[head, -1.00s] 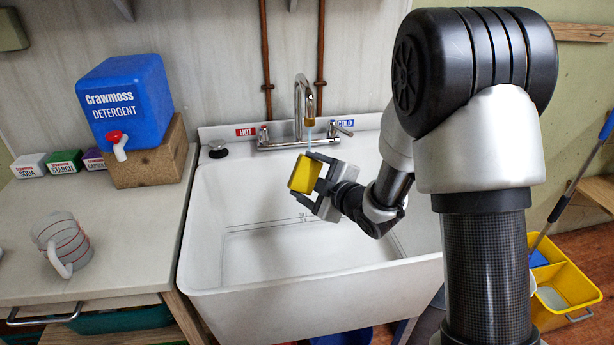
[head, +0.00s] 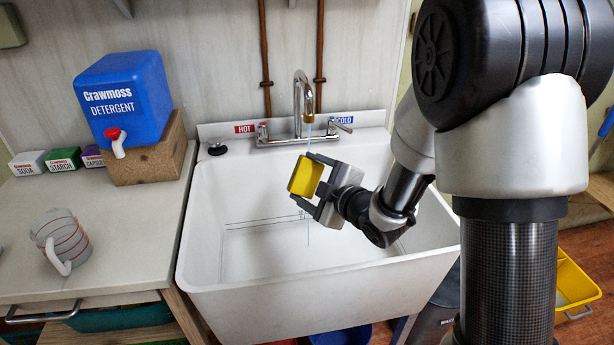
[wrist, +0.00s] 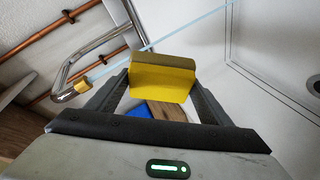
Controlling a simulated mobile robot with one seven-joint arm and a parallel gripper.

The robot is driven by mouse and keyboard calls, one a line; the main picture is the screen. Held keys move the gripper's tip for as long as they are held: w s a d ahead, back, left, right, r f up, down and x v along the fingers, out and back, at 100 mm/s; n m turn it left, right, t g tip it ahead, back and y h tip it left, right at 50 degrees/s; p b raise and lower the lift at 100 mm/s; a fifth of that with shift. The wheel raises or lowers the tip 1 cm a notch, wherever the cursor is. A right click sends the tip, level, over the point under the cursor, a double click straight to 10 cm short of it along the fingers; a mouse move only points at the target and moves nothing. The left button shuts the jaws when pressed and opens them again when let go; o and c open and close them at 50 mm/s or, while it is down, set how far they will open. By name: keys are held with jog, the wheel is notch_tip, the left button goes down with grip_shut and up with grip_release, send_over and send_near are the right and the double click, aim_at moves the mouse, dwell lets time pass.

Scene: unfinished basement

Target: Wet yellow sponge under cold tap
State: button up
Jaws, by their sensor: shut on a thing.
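My gripper (head: 314,181) is shut on the yellow sponge (head: 304,176) and holds it tilted above the white sink basin (head: 240,255), below the tap spout (head: 304,92). A thin stream of water (head: 308,232) falls from the spout. It shows above and below the sponge, and the part between is hidden in the head view. In the wrist view, the sponge (wrist: 163,82) sits between the fingers with a darker band along its top, either shade or wetness. The stream (wrist: 195,28) passes close to that edge; contact is unclear. The cold handle (head: 340,126) is beside the blue COLD label.
The hot handle (head: 263,131) is on the left of the tap. A black plug (head: 217,149) lies on the sink's back-left rim. The left counter (head: 120,230) holds a blue detergent container (head: 128,98), small boxes and a striped jug (head: 62,240).

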aim_at(311, 189)
jog(key=shift+s+d+r, duration=0.2)
jog(key=shift+s+r, duration=0.1)
jog(key=shift+s, duration=0.7)
jog(key=shift+s+d+r, duration=0.15)
jog(key=shift+s+r, duration=0.15)
jog(key=shift+s, duration=0.65)
jog(key=shift+s+d+r, duration=0.2)
jog(key=shift+s+r, duration=0.1)
jog(key=shift+s, duration=0.7)
